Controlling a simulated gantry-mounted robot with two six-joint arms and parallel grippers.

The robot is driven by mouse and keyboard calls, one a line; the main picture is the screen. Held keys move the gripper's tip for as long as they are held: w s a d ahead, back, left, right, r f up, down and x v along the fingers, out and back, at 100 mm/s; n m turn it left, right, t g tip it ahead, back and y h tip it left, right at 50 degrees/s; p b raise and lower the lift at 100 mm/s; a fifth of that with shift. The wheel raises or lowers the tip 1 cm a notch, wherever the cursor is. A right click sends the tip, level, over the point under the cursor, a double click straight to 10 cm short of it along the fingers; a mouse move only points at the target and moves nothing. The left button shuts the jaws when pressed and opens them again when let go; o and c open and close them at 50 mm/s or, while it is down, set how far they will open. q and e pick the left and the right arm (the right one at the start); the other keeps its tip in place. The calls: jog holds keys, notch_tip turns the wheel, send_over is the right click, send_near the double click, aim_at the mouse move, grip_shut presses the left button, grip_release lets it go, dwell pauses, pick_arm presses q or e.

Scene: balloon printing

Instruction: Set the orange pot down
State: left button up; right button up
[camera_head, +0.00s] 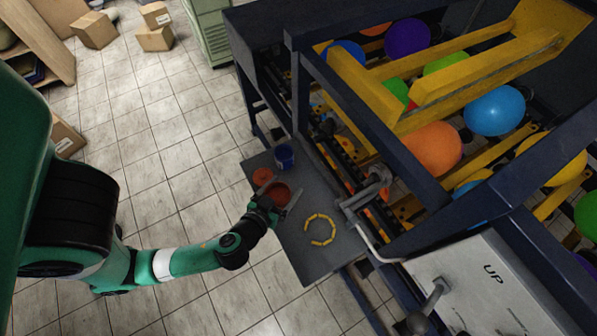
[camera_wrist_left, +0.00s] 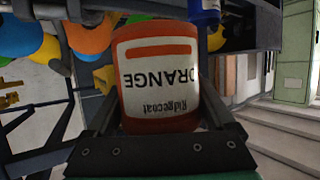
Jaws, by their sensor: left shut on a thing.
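The orange pot (camera_wrist_left: 157,82) fills the middle of the left wrist view, its white label reading "ORANGE" upside down. My left gripper (camera_head: 278,203) is shut on it, one finger on each side. In the head view the orange pot (camera_head: 279,193) is over the grey side table (camera_head: 291,245), near its left edge. I cannot tell whether its base touches the table. My right gripper is not in view.
The machine frame with balloons (camera_head: 433,149) borders the table.

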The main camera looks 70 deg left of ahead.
pick_arm(q)
jog(key=shift+s+d+f, duration=0.25)
jog(key=shift+s, duration=0.35)
jog(key=shift+d, duration=0.1)
jog(key=f+b+x, duration=0.1)
jog(key=b+x, duration=0.2)
jog(key=x, duration=0.2)
jog(key=d+f+b+x, duration=0.1)
jog(key=b+x, duration=0.2)
jog(key=x, duration=0.3)
jog(key=f+b+x, duration=0.1)
jog(key=b+x, duration=0.2)
jog(key=x, duration=0.2)
jog(key=shift+d+f, duration=0.1)
jog(key=shift+f, duration=0.45)
jog(key=shift+f+b, duration=0.45)
jog(key=shift+f, duration=1)
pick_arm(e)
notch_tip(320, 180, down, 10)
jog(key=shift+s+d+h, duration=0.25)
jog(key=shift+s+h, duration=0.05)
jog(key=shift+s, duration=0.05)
pick_arm(q)
jog(key=shift+f, duration=0.1)
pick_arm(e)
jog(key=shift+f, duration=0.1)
